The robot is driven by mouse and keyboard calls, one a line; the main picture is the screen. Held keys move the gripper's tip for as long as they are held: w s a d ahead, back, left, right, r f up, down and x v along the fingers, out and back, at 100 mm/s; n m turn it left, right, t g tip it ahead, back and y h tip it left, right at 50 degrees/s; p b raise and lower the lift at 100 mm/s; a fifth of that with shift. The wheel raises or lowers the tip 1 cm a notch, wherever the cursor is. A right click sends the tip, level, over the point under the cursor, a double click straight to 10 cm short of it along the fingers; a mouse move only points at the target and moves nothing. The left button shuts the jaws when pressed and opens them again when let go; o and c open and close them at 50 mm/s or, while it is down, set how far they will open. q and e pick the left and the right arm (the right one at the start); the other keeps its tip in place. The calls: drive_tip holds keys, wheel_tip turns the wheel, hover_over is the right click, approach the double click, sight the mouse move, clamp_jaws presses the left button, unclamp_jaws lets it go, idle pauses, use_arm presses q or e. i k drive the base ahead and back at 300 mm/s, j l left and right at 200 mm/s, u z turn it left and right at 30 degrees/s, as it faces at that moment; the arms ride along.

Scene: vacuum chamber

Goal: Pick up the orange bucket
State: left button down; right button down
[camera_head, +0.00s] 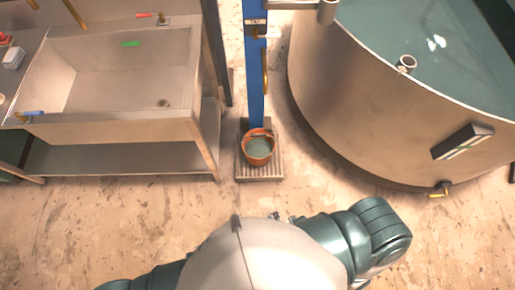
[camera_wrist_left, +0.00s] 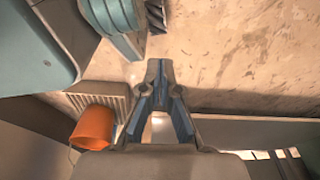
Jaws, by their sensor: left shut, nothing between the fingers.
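The orange bucket (camera_head: 260,160) stands upright on a slatted platform (camera_head: 260,174) at the foot of a blue post (camera_head: 254,75) in the head view. Its inside looks grey-green; I cannot tell if that is liquid. The bucket also shows in the left wrist view (camera_wrist_left: 92,130), at the left and apart from my fingers. My left gripper (camera_wrist_left: 158,72) is shut and empty, with its fingertips together, and the bucket lies to the left of it in that picture. Neither gripper shows in the head view, where my own body covers the bottom middle.
A large sink (camera_head: 115,75) on a metal stand is left of the post. A big round tank (camera_head: 340,110) with liquid is at the right, with a small valve (camera_head: 438,190) low on its wall. The stained floor (camera_head: 90,225) in front is clear.

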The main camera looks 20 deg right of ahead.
sight(258, 146)
drive_tip(key=i+z, duration=0.1)
drive_tip(key=z, duration=0.3)
drive_tip(key=i+l+z, duration=0.1)
drive_tip(key=z, duration=0.3)
drive_tip(key=i+z, duration=0.1)
drive_tip(key=z, duration=0.3)
drive_tip(key=i+z, duration=0.1)
drive_tip(key=z, duration=0.3)
